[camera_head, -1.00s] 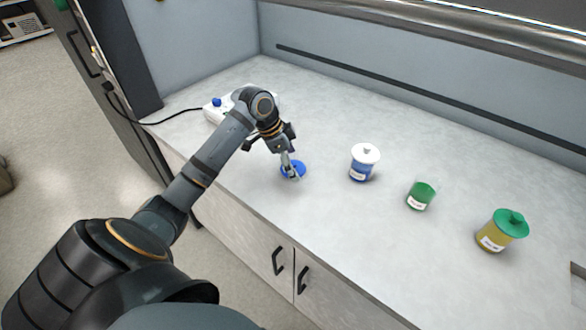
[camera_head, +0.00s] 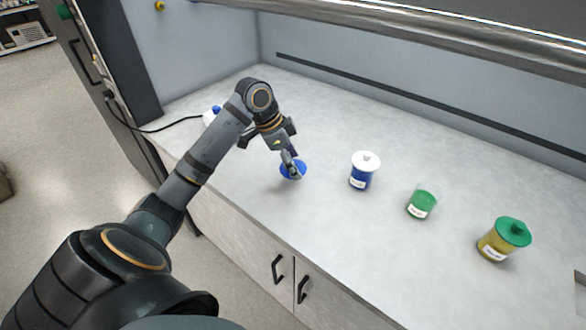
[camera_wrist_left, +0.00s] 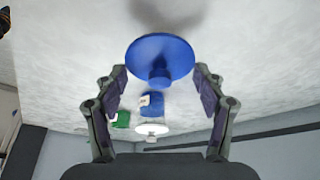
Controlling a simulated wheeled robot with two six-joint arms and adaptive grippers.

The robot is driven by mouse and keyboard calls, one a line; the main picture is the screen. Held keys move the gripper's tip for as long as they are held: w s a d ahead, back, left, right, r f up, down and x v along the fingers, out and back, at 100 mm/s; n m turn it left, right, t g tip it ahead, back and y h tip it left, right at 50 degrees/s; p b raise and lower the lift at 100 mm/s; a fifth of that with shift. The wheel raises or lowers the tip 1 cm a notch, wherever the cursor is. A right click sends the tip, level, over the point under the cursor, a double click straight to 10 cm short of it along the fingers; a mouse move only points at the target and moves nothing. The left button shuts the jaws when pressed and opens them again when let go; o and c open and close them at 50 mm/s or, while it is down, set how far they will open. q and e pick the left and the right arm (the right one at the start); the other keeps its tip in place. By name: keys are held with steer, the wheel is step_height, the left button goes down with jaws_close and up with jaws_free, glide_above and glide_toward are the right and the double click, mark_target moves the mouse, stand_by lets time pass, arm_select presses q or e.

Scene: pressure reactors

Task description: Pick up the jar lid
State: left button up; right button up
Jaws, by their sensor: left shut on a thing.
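The blue jar lid (camera_head: 299,166) is a round disc with a knob, in the grip of my left gripper (camera_head: 290,172) over the counter. In the left wrist view the lid (camera_wrist_left: 160,53) is at the upper middle, between the two fingers of the left gripper (camera_wrist_left: 160,78), with its knob towards the camera. Its shadow falls on the counter beyond it, so it looks raised a little. The fingers hide part of the lid in the head view. My right gripper is not in view.
To the right on the counter (camera_head: 330,235) stand a blue jar with a white lid (camera_head: 362,180), an open green jar (camera_head: 421,206) and a yellow jar with a green lid (camera_head: 497,247). A device with a blue knob (camera_head: 215,110) is behind my left arm. The counter's front is clear.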

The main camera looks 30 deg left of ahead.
arm_select(q)
steer(key=s+d+r, duration=0.7)
steer(key=s+r, duration=0.1)
steer(key=s, duration=0.2)
steer(key=shift+s+r+b, duration=0.15)
steer(key=shift+s+b, duration=0.05)
steer(key=shift+b, duration=0.2)
steer(key=shift+d, duration=0.1)
